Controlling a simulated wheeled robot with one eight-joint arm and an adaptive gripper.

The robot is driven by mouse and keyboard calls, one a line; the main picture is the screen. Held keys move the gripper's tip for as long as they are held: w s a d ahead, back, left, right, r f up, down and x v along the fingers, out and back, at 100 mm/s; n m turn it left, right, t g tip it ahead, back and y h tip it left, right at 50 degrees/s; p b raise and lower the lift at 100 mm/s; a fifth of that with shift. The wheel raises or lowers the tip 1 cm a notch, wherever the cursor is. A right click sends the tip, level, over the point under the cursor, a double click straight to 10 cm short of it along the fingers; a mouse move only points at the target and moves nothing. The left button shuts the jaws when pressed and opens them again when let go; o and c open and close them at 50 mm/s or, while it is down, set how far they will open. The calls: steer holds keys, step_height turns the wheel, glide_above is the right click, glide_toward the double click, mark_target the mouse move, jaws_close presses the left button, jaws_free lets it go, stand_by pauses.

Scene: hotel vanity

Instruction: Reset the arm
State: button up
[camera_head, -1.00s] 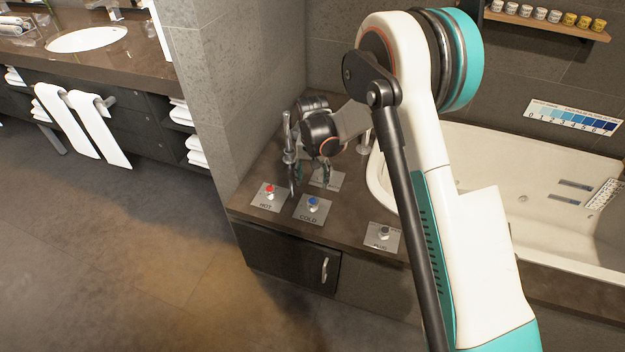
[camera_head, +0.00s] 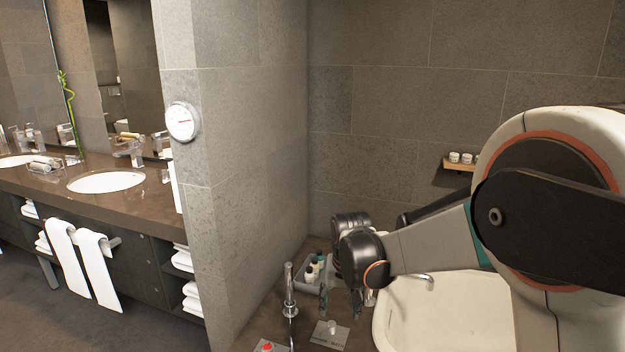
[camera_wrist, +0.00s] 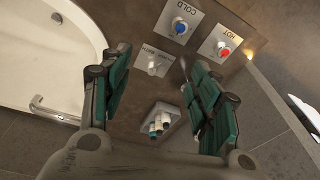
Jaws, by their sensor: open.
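My gripper (camera_head: 341,305) hangs over the brown tub counter in the head view, pointing down, with nothing in it. In the wrist view its two green-padded fingers (camera_wrist: 157,66) are spread wide apart. Between and beyond them lie a plate with a white knob (camera_wrist: 154,66), a COLD plate with a blue button (camera_wrist: 180,26) and a HOT plate with a red button (camera_wrist: 223,50). My arm reaches across the right side of the head view and hides part of the bathtub (camera_head: 400,312).
A grey tray (camera_head: 303,284) of small bottles stands behind my gripper, near the wall. An upright metal faucet (camera_head: 289,290) stands just left of my gripper. A stone wall corner (camera_head: 215,180) separates this counter from the sink vanity (camera_head: 150,205). A small shelf (camera_head: 457,166) hangs behind.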

steer(key=s+d+r+t, duration=0.1)
steer(key=s+d+r, duration=0.4)
steer(key=s+r, duration=0.25)
steer(key=s+d+r+t, duration=0.2)
steer(key=s+d, duration=0.2)
steer(key=s, duration=0.5)
steer(key=s+d+r+n+t, duration=0.1)
steer(key=s+d+r+t, duration=0.1)
steer(key=s, duration=0.8)
steer(key=shift+s+d+r, duration=0.25)
steer(key=shift+d+r, duration=0.25)
steer(key=shift+d, duration=0.55)
